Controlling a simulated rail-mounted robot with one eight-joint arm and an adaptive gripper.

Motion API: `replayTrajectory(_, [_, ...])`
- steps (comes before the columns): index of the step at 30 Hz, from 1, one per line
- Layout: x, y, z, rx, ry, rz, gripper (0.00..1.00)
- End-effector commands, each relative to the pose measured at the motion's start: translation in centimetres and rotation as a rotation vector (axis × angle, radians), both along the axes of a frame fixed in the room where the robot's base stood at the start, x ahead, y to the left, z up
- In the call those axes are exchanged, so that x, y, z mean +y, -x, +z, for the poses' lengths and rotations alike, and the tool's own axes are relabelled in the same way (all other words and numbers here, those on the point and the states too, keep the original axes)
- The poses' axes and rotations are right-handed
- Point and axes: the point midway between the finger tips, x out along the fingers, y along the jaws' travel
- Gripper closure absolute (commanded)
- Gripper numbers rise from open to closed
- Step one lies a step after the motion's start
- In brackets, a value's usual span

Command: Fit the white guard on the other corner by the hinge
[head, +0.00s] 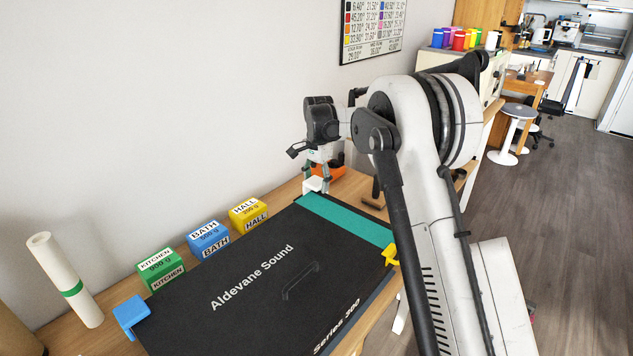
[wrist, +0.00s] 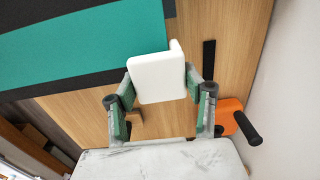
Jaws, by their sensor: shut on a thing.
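The white guard (head: 316,184) is held in my gripper (head: 321,165) at the far left corner of the black case (head: 225,300), beside its teal band (head: 345,220). In the wrist view the white guard (wrist: 158,78) sits between my two fingers (wrist: 160,92), which are shut on it. It overlaps the edge of the teal band (wrist: 95,42) in that view; I cannot tell whether it touches the case. A yellow guard (head: 390,255) is at the case's far right corner. A blue guard (head: 131,315) is at the near left. I cannot make out the hinge.
Green (head: 161,268), blue (head: 208,240) and yellow (head: 249,214) labelled blocks stand along the wall. A white roll (head: 65,280) leans at left. An orange object (wrist: 232,117) with a black handle lies on the wooden table (wrist: 225,25) by the guard. The wall is close.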

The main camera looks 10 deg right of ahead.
Motion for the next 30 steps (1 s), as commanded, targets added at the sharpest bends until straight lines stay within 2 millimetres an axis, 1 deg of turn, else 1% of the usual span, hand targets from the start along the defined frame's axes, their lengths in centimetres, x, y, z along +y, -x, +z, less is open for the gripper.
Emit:
replayTrajectory(19, [0.0,0.0,-1.4,0.000,0.000,0.000,0.72])
replayTrajectory(20, [0.0,0.0,-1.4,0.000,0.000,0.000,0.52])
replayTrajectory(24, [0.0,0.0,-1.4,0.000,0.000,0.000,0.33])
replayTrajectory(30, [0.0,0.0,-1.4,0.000,0.000,0.000,0.32])
